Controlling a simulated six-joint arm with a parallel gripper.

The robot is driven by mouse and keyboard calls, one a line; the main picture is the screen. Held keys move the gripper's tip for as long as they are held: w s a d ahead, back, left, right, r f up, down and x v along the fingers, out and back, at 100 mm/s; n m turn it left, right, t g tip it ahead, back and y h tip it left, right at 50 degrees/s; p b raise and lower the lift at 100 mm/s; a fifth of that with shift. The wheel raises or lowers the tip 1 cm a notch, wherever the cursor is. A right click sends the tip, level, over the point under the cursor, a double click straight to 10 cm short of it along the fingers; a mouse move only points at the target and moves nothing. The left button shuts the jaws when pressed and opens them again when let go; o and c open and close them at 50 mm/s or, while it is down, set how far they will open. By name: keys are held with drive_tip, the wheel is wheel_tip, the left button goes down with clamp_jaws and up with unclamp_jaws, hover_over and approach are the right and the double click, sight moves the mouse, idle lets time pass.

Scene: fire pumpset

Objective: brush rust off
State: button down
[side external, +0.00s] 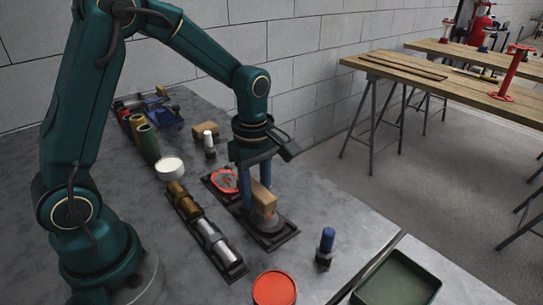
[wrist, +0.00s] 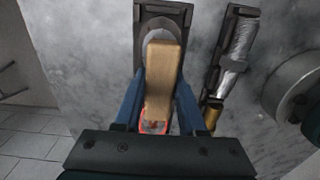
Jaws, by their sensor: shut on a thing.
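My gripper (side external: 258,175) is shut on a wooden block-shaped brush (side external: 263,195), its blue fingers on either side of it. The brush also shows between the fingers in the wrist view (wrist: 161,80). It is over a round grey metal part (side external: 267,219) in a dark holder (side external: 285,236); I cannot tell whether bristles touch it. In the wrist view the grey part (wrist: 160,27) shows around the far end of the brush. A red-rimmed part (side external: 226,180) lies at the other end of the holder, partly hidden by my gripper.
A dark tray with brass and silver cylinders (side external: 205,228) lies left of the holder. A red round lid (side external: 274,289), a blue-topped item (side external: 326,244) and a green tray (side external: 398,281) are in front. A white round container (side external: 170,167) and green cylinder (side external: 148,144) stand behind left.

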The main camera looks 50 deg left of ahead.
sight(278, 227)
drive_tip(key=shift+f, duration=0.7)
drive_tip(key=shift+d+f, duration=0.35)
drive_tip(key=shift+d, duration=2.6)
drive_tip(key=shift+a, duration=2.75)
drive_tip(key=shift+w+a, duration=0.2)
drive_tip(key=shift+a, duration=0.05)
drive_tip(key=shift+w+d, duration=0.1)
drive_tip(key=shift+d, duration=2.95)
drive_tip(key=shift+a, duration=2.9)
drive_tip(key=shift+a+r, duration=0.15)
drive_tip(key=shift+r, duration=4.05)
